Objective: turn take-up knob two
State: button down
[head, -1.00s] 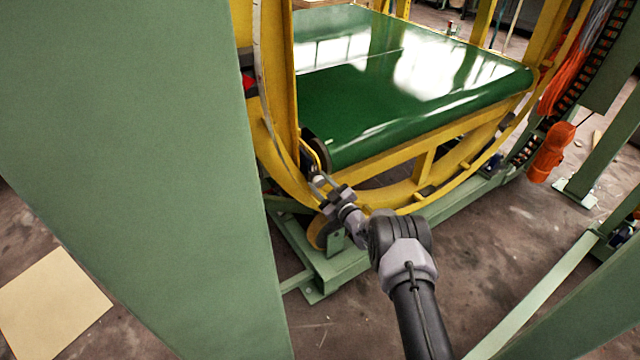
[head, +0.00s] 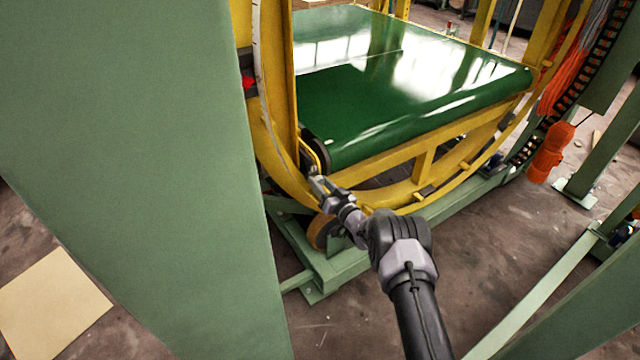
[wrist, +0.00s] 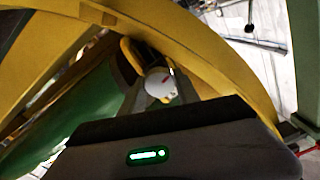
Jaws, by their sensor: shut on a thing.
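The take-up knob (wrist: 160,84) shows in the wrist view as a round pale knob with a red mark on its face, beside the yellow ring. My gripper (head: 318,184) is at the near left end of the green belt, inside the yellow ring, and is shut on the knob. In the head view my gripper hides the knob. I cannot read a number on the knob.
The yellow ring (head: 274,165) curves close around my gripper. The green belt (head: 400,100) lies behind it. A large green panel (head: 130,150) stands at the left. A green base beam (head: 345,266) runs below. Open floor (head: 500,235) lies at the right.

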jog(key=shift+m, duration=0.6)
jog(key=c, duration=0.9)
grip_release()
jog(key=shift+s+d, duration=0.1)
jog(key=p+v, duration=0.7)
jog(key=v, duration=1)
jog(key=shift+s+d, duration=0.1)
jog(key=shift+s, duration=0.05)
